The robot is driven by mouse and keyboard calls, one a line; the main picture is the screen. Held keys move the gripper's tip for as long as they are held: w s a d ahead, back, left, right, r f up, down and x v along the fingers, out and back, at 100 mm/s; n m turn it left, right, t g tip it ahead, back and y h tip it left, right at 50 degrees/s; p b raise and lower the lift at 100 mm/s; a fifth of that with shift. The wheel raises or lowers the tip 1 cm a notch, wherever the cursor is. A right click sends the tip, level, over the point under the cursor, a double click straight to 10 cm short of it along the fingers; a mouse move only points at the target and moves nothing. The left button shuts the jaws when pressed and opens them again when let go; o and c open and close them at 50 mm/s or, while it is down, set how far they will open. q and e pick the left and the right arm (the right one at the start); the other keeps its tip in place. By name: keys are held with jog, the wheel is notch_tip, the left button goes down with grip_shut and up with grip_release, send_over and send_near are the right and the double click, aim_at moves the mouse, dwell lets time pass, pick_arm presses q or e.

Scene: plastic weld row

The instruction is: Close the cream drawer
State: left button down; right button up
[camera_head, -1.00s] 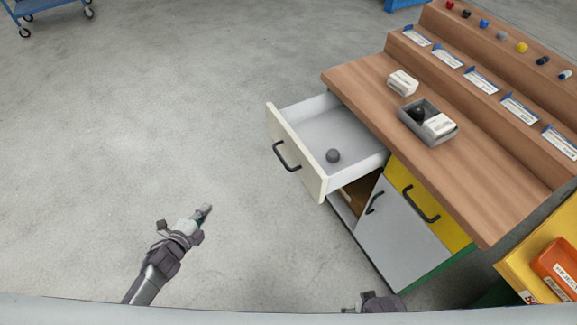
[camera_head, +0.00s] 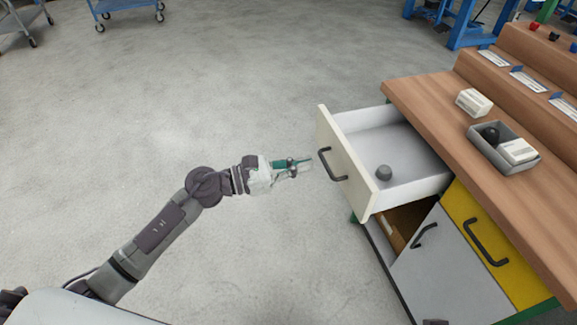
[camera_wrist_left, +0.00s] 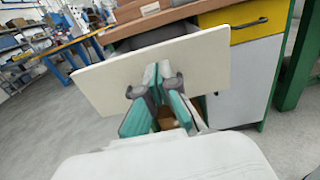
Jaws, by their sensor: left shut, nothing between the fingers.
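The cream drawer (camera_head: 345,163) is pulled out from the wooden-topped bench. A small gap seems to remain in the head view. In the left wrist view the cream front (camera_wrist_left: 190,70) lies ahead of the left fingers (camera_wrist_left: 155,80), which hide the handle. My right gripper is not clearly in view.
Below the drawer is an open compartment (camera_head: 398,226) beside a grey door (camera_head: 450,270) and a yellow drawer (camera_head: 485,235). On the bench top (camera_head: 440,105) stand a white box (camera_head: 474,102) and a grey tray (camera_head: 482,152).

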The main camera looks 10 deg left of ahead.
aim_at(347, 154)
pick_arm(q)
jog(key=x, duration=0.8)
jog(key=shift+w+d, duration=0.1)
jog(key=shift+d, duration=0.1)
jog(key=shift+w+d, duration=0.15)
jog(key=shift+d, duration=0.1)
jog(key=b+x, duration=0.2)
jog(key=x, duration=0.6)
jog(key=shift+f, duration=0.15)
jog(key=b+x, duration=0.1)
jog(key=x, duration=0.2)
jog(key=shift+w+d, duration=0.15)
jog(key=shift+d, duration=0.1)
jog(key=b+x, duration=0.1)
jog(key=x, duration=0.4)
jog(key=shift+w+d+b, duration=0.25)
jog(key=shift+d+b, duration=0.05)
jog(key=shift+d, duration=0.1)
pick_arm(e)
jog(key=w+a+r+t+y, duration=0.1)
jog(key=w+r+t, duration=0.2)
jog(key=w, duration=0.4)
jog(key=w+a+r+t+y, duration=0.1)
jog(key=w+r+t, duration=0.2)
jog(key=w+t, duration=0.2)
jog(key=shift+w+a+t, duration=0.3)
jog(key=shift+w+t, duration=0.1)
jog(key=shift+w, duration=0.75)
